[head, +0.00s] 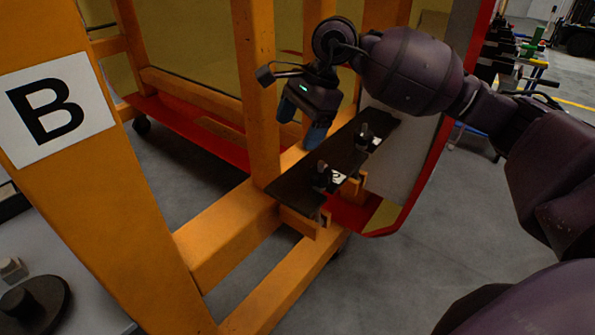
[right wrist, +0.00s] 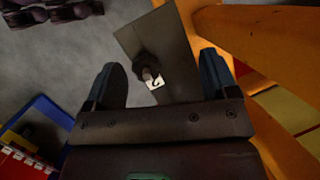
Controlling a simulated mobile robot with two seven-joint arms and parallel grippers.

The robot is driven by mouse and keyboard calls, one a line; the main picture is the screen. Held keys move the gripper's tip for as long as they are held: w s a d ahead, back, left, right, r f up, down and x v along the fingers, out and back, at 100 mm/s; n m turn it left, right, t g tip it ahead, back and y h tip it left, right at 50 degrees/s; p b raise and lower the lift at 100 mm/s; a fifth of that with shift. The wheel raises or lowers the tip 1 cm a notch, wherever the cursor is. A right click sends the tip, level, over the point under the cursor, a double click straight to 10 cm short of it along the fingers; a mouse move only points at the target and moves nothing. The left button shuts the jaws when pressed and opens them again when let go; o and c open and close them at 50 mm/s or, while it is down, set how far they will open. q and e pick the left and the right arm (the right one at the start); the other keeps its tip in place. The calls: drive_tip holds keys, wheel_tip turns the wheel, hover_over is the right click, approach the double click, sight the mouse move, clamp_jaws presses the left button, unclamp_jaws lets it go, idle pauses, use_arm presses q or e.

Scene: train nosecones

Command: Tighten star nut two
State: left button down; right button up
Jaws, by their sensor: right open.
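Star nut two (head: 322,177) is a dark knob on the near part of a black plate (head: 296,185) on the orange frame. In the right wrist view, star nut two (right wrist: 146,66) stands beside a white label reading 2 (right wrist: 155,82). My right gripper (head: 302,121) is open and empty, with blue fingers pointing down, above and behind star nut two in the head view. In the right wrist view, the nut appears between the spread fingers of the gripper (right wrist: 161,72), apart from them. My left gripper is out of view.
A second dark nut (head: 365,137) with a white label stands farther along the plate. An orange post (head: 255,90) rises left of the gripper. A grey panel with a red edge (head: 432,165) stands to the right. A letter B sign (head: 55,108) is at left.

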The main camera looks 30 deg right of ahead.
sight(321, 170)
drive_tip(key=d+n+h, duration=0.1)
drive_tip(key=s+d+f+n+g+h, duration=0.1)
drive_tip(key=d, duration=0.1)
drive_tip(key=d+h, duration=0.1)
drive_tip(key=h, duration=0.1)
drive_tip(key=shift+s+d+f+n, duration=0.15)
drive_tip(key=shift+s+d+n, duration=0.1)
drive_tip(key=shift+d+n, duration=0.15)
wheel_tip(321, 170, down, 11)
drive_tip(key=shift+a+r, duration=0.1)
drive_tip(key=shift+r, duration=0.05)
drive_tip(key=c, duration=0.9)
